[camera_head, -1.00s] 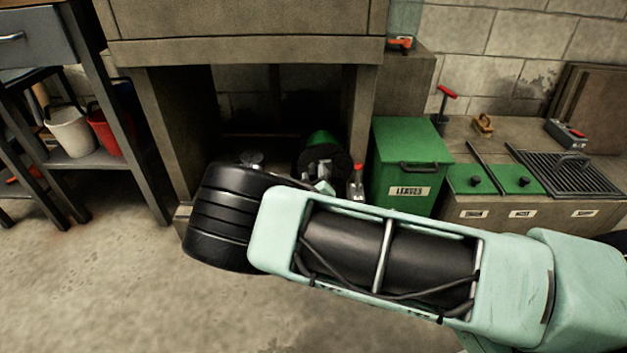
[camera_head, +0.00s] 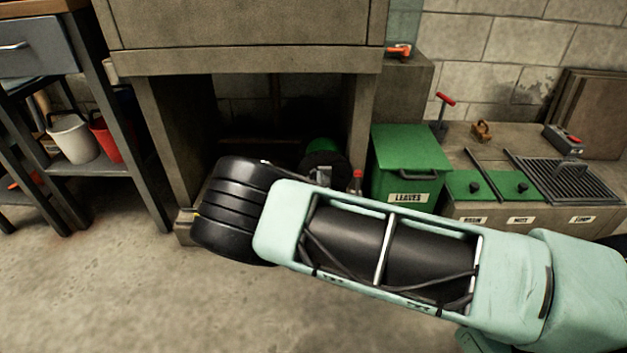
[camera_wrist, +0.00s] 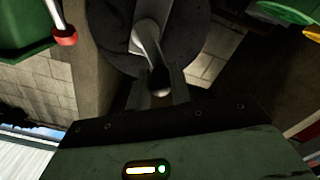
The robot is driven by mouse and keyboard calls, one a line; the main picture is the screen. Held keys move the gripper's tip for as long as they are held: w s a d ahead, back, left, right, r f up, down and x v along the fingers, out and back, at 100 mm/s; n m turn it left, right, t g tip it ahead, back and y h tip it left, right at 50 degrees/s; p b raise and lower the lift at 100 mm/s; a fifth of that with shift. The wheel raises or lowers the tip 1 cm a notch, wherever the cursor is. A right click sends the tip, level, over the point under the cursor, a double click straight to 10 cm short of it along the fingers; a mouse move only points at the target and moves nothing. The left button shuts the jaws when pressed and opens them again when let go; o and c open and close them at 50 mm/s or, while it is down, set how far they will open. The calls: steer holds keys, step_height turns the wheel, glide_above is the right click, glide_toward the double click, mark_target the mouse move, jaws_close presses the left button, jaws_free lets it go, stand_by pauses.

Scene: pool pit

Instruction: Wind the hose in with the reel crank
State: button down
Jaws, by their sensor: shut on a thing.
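The hose reel (camera_head: 322,146) stands in the dark bay under the grey cabinet, a green drum with a black flange, partly hidden behind my arm. In the wrist view its black flange (camera_wrist: 105,40) fills the top middle, with a grey crank arm (camera_wrist: 146,35) running down it. In the head view the fingers are hidden behind my arm.
A red-topped lever (camera_head: 357,176) stands right of the reel, close to my wrist; its red end (camera_wrist: 65,37) shows in the wrist view. A green LEAVES bin (camera_head: 412,160) stands further right. The cabinet legs (camera_head: 163,140) bound the bay. Floor in front is clear.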

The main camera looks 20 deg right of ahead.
mark_target(325, 178)
steer(key=d+m+p, duration=0.1)
steer(key=m+p, duration=0.1)
steer(key=r+m+p, duration=0.1)
steer(key=m, duration=0.1)
steer(key=d+m+p, duration=0.1)
steer(key=m+p, duration=0.1)
steer(key=m, duration=0.1)
steer(key=shift+s+d+r+p, duration=0.2)
steer(key=shift+s+d+p, duration=0.1)
steer(key=shift+s+p, duration=0.1)
steer(key=d+f+m+p, duration=0.2)
steer(key=m+p, duration=0.2)
steer(key=m, duration=0.6)
steer(key=s+d+f+m+p, duration=0.1)
steer(key=d+f+m+p, duration=0.1)
steer(key=m, duration=0.9)
steer(key=shift+s+d+f+y+p, duration=0.2)
steer(key=shift+f+y+p, duration=0.1)
steer(key=shift+f+p, duration=0.7)
steer(key=shift+a+r, duration=0.1)
steer(key=c, duration=1.3)
jaws_free()
